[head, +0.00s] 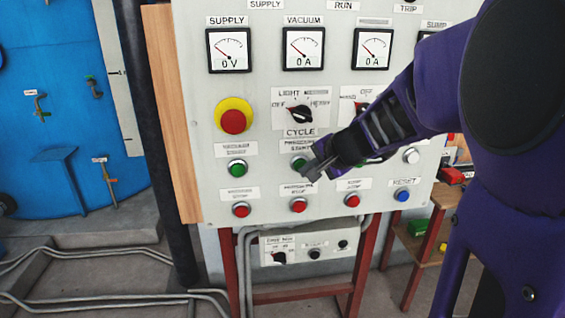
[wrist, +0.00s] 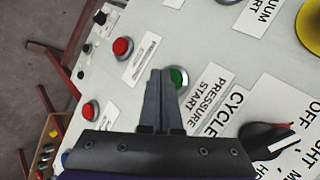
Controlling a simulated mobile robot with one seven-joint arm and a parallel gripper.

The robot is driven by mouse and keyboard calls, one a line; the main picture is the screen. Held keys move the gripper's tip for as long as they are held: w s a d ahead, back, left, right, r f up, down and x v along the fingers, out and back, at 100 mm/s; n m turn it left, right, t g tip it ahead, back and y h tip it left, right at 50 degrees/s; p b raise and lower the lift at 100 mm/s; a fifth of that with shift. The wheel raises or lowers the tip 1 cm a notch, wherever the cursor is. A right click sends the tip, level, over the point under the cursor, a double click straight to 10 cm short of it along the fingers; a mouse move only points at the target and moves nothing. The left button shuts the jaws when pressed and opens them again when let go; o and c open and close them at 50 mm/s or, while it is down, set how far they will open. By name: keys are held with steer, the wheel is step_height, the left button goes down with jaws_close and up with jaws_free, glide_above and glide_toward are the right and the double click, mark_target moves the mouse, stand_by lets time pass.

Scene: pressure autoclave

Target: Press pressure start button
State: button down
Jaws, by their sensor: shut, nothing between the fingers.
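The pressure start button (head: 299,162) is a green round button on the grey control panel (head: 270,190), under a label reading "PRESSURE START". In the wrist view the green button (wrist: 178,77) shows just beside my fingertips, partly hidden by them. My gripper (head: 311,174) is shut and empty, with its tips in front of the panel just below and right of the button. In the wrist view the closed fingers of my gripper (wrist: 160,75) point up beside the button. I cannot tell whether the tips touch the button or panel.
A red button (head: 298,205) sits below, and another green button (head: 237,168) to the left. A red emergency knob (head: 233,121) and black rotary switch (head: 299,114) are above. A blue tank (head: 60,120) stands left. A wooden shelf (head: 425,245) stands at right.

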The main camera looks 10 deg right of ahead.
steer(key=shift+w, duration=0.45)
stand_by(0.5)
steer(key=shift+s, duration=0.15)
steer(key=shift+s+b, duration=0.4)
steer(key=shift+s, duration=0.35)
